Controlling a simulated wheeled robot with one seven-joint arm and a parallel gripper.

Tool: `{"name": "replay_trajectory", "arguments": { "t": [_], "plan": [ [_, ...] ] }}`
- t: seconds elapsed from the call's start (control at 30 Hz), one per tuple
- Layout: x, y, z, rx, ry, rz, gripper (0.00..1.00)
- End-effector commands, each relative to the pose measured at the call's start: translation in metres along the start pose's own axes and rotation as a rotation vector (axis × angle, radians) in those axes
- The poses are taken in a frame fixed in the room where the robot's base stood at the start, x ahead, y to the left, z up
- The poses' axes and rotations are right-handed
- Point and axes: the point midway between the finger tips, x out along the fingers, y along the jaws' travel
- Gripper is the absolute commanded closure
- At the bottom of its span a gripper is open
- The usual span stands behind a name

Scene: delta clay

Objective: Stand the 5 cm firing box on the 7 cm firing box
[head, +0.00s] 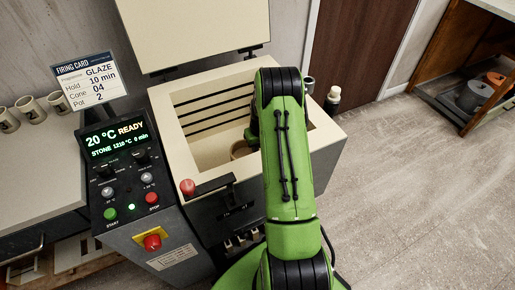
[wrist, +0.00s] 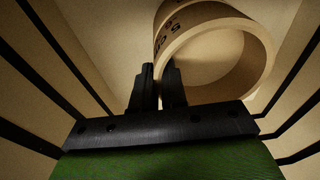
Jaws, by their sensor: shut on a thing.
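The 5 cm firing box is a tan open ring (wrist: 228,22) with dark "5 cm" lettering in the wrist view. My gripper (wrist: 160,78) is shut on its wall, with the ring extending to the right of the fingers. In the head view, part of a tan ring (head: 240,149) shows inside the kiln, just left of my green arm, which hides most of the gripper. I cannot make out the 7 cm firing box in either view. Whether the held ring touches anything beneath it cannot be told.
The open kiln (head: 185,122) has pale walls with dark slots close around my gripper. Its lid (head: 195,30) stands raised behind. A control panel (head: 128,170) reads 20 °C READY. Cups (head: 30,108) and a firing card (head: 88,82) are at left. A small bottle (head: 333,97) stands right of the kiln.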

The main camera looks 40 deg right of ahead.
Motion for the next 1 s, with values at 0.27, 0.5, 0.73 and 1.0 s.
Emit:
{"name": "replay_trajectory", "arguments": {
  "t": [0.27,0.5,0.73,1.0],
  "plan": [
    [0.003,0.000,0.001,0.000,-0.001,0.000,0.74],
    [0.003,0.000,0.001,0.000,-0.001,0.000,0.62],
    [-0.015,0.000,-0.001,0.000,0.001,0.001,0.62],
    [-0.088,0.000,-0.001,0.000,0.003,0.001,0.62]
  ]
}}
